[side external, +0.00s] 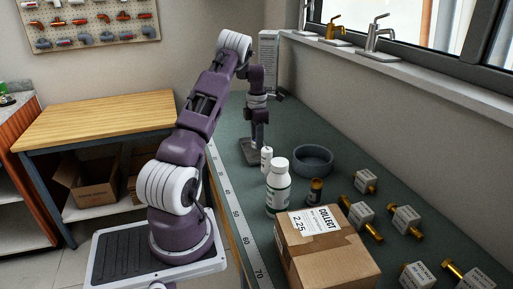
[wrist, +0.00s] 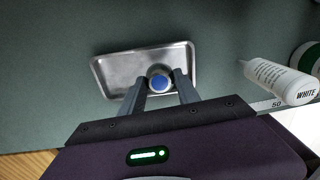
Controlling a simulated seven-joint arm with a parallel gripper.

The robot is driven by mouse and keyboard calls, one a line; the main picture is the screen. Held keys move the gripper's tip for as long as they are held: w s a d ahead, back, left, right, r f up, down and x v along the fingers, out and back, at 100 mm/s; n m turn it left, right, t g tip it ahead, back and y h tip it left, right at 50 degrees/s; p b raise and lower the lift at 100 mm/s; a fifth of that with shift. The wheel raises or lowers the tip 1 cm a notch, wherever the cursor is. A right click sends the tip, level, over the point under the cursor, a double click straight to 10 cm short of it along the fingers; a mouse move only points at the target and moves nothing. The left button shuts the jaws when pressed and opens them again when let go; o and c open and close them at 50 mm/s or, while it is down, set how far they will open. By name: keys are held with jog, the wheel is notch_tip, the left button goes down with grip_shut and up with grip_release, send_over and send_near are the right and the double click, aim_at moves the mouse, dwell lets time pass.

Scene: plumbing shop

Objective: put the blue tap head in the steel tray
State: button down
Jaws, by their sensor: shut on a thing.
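The blue tap head (wrist: 159,83) shows in the wrist view as a round piece with a blue top, between the fingertips. My gripper (wrist: 160,79) is shut on it and points down. The steel tray (wrist: 115,68) is a shallow shiny rectangle, and the tap head appears over its lower right part. In the side view my gripper (side external: 258,144) is low at the steel tray (side external: 247,155). The tap head cannot be made out there. I cannot tell whether it touches the tray floor.
A small white bottle (side external: 266,159), a larger white bottle (side external: 278,188), a grey round bowl (side external: 313,160) and a dark small jar (side external: 315,191) stand nearby. A cardboard box (side external: 325,255) and several tagged brass fittings (side external: 405,219) are nearer the camera.

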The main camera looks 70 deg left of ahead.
jog(key=shift+f, duration=1.8)
jog(key=shift+f, duration=0.1)
jog(key=c, duration=0.9)
grip_release()
